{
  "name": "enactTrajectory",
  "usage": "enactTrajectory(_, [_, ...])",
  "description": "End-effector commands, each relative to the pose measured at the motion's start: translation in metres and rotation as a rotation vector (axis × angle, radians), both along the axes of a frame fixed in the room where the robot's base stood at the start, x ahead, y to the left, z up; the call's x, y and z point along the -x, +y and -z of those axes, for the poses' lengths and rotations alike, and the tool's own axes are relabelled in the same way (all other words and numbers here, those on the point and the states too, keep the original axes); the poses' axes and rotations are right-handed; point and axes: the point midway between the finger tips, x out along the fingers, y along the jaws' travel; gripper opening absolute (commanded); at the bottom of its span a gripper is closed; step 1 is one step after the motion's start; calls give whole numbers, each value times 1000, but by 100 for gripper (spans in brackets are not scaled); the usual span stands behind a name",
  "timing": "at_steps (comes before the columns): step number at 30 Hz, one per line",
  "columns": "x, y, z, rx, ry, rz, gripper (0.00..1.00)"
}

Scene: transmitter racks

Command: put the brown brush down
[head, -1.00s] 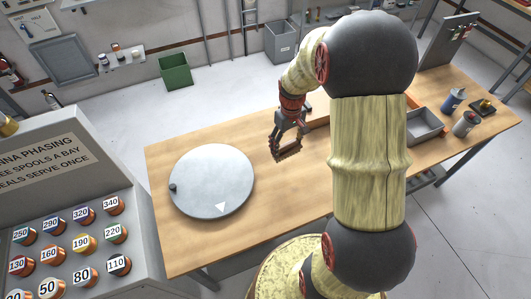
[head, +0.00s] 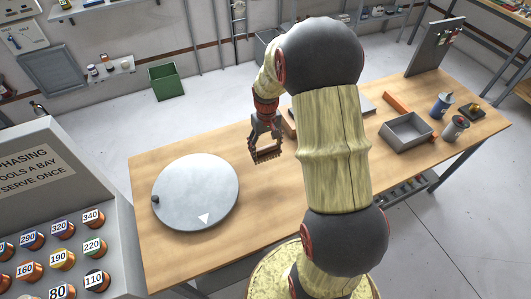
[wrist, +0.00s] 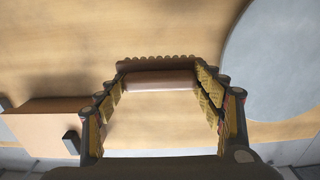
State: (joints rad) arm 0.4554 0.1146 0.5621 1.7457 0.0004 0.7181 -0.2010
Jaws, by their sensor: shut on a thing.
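My gripper (head: 266,152) hangs over the wooden table, to the right of the round grey disc. It is shut on the brown brush. In the wrist view, the brush (wrist: 160,82) shows as a brownish bar with a scalloped dark edge, spanning between the two fingers of my gripper (wrist: 162,98). The wooden tabletop (wrist: 190,25) lies beyond it. I cannot tell how high above the table the brush is. In the head view the brush is too small to tell from the fingers.
The grey disc (head: 195,192) lies left of my gripper. An orange-brown block (wrist: 45,122) shows left in the wrist view. A grey tray (head: 407,133) and cans (head: 441,106) stand at the table's right. A console with numbered spools (head: 60,240) stands at the left. Bare wood surrounds the disc.

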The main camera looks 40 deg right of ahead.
Motion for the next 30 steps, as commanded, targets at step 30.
enactTrajectory(30, [-44, -32, 91, 0, -1, 0, 40])
